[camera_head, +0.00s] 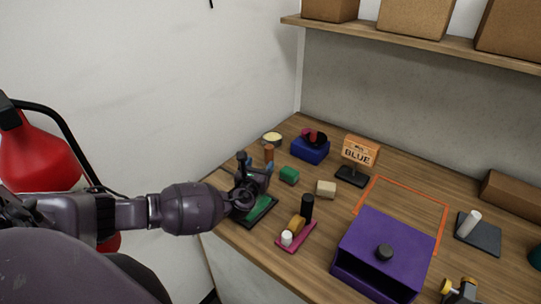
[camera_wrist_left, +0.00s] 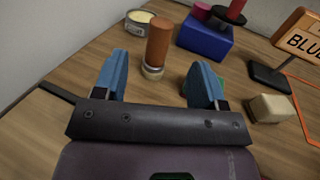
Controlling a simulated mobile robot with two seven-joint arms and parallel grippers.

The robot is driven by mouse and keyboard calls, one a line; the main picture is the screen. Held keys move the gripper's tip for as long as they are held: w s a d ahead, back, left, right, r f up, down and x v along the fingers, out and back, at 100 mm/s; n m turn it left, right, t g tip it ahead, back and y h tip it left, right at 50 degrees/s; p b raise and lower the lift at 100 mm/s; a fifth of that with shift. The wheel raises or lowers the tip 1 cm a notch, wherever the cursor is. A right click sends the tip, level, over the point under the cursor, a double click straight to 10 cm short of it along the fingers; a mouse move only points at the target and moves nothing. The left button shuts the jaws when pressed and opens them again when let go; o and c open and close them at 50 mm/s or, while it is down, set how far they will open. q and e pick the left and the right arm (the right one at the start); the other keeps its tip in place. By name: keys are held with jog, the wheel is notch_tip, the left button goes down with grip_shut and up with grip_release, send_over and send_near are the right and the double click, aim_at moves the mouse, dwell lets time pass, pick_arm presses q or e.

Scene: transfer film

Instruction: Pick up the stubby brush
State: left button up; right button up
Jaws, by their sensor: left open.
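The stubby brush, as I take it, is a short brown cylinder (camera_wrist_left: 158,42) with a pale metal band at its foot. It stands upright on the wooden table and shows small in the head view (camera_head: 269,151). My left gripper (camera_wrist_left: 160,72) is open, with blue fingertips spread wide. In the wrist view the brush shows in the gap between them, just beyond the tips and nearer the left finger. Nothing is held. In the head view the left gripper (camera_head: 257,166) reaches low over the table's left part, close to the brush.
A green block (camera_head: 289,175), beige block (camera_head: 326,188) and blue box (camera_head: 310,151) stand right of the gripper. A round tin (camera_head: 272,138) is behind the brush. A pink tray (camera_head: 296,237) and purple box (camera_head: 388,246) are in front. A gold-and-dark item (camera_head: 460,291) is cut off.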

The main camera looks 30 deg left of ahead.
aim_at(268, 153)
pick_arm(q)
jog(key=x, duration=0.3)
jog(key=shift+w, duration=0.35)
jog(key=shift+w+a, duration=0.25)
jog(key=shift+w, duration=0.3)
jog(key=x, duration=0.3)
jog(key=shift+w+d+f, duration=0.1)
jog(key=shift+w+f, duration=0.1)
jog(key=shift+f, duration=0.2)
jog(key=shift+x, duration=0.85)
jog(key=c, duration=1)
jog(key=shift+c, duration=0.2)
jog(key=shift+r, duration=0.1)
